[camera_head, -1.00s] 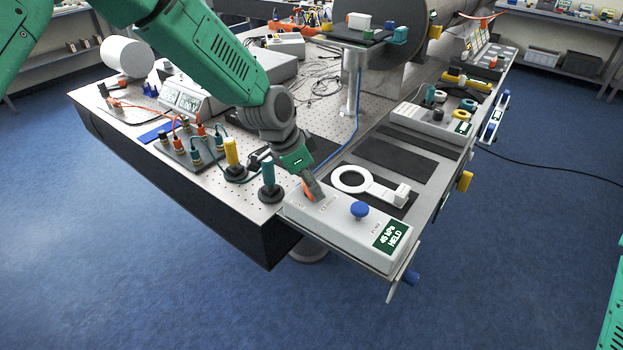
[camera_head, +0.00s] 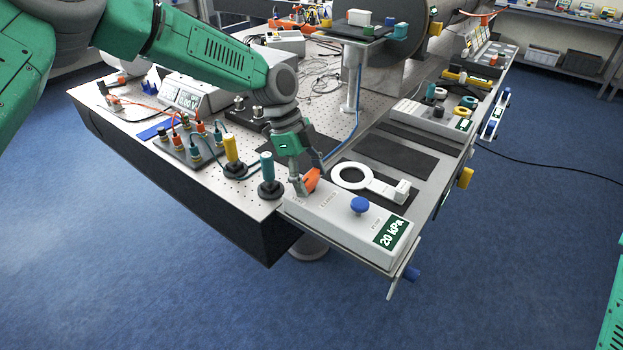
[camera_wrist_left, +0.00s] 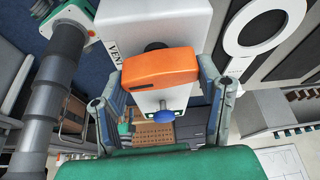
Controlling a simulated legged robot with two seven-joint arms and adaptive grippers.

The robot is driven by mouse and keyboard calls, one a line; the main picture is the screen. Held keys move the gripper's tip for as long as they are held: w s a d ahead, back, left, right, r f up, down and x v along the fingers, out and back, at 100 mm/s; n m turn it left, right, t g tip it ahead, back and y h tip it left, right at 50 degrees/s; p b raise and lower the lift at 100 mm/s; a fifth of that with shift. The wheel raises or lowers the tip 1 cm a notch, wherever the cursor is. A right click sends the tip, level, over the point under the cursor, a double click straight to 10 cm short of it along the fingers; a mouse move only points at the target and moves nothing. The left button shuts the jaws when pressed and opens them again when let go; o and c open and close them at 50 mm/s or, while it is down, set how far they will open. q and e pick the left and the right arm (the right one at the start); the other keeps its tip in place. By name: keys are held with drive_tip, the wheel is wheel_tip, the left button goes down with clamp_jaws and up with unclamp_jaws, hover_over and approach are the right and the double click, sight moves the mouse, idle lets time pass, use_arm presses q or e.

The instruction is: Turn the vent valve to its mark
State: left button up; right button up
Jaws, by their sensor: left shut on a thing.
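The orange vent valve handle (camera_head: 312,178) stands at the far left end of a pale grey box (camera_head: 335,222) at the table corner. In the left wrist view the orange handle (camera_wrist_left: 160,68) lies crosswise between both fingers. My left gripper (camera_head: 302,182) comes down from above and is shut on this handle. A "VENT" label (camera_wrist_left: 115,50) shows beside it in the wrist view. The gripper hides part of the handle and its base, and I cannot tell which mark it points at. The box's display (camera_head: 391,236) reads 20 kPa. My right gripper is out of view.
A blue knob (camera_head: 360,205) stands on the same box. A white ring-ended tool (camera_head: 352,177) lies just behind it. Yellow (camera_head: 231,152) and teal (camera_head: 267,168) upright handles stand left of my gripper. Open floor lies in front.

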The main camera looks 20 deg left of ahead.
use_arm(q)
drive_tip(key=shift+a+m, duration=0.1)
drive_tip(key=shift+m, duration=0.5)
drive_tip(key=shift+w+m+g, duration=0.1)
drive_tip(key=shift+m+g, duration=0.2)
drive_tip(key=o, duration=1)
drive_tip(key=shift+o, duration=0.8)
drive_tip(key=shift+w+a, duration=0.1)
drive_tip(key=shift+a+r, duration=0.2)
drive_tip(key=shift+r, duration=0.2)
drive_tip(key=v, duration=1.1)
drive_tip(key=shift+w, duration=0.15)
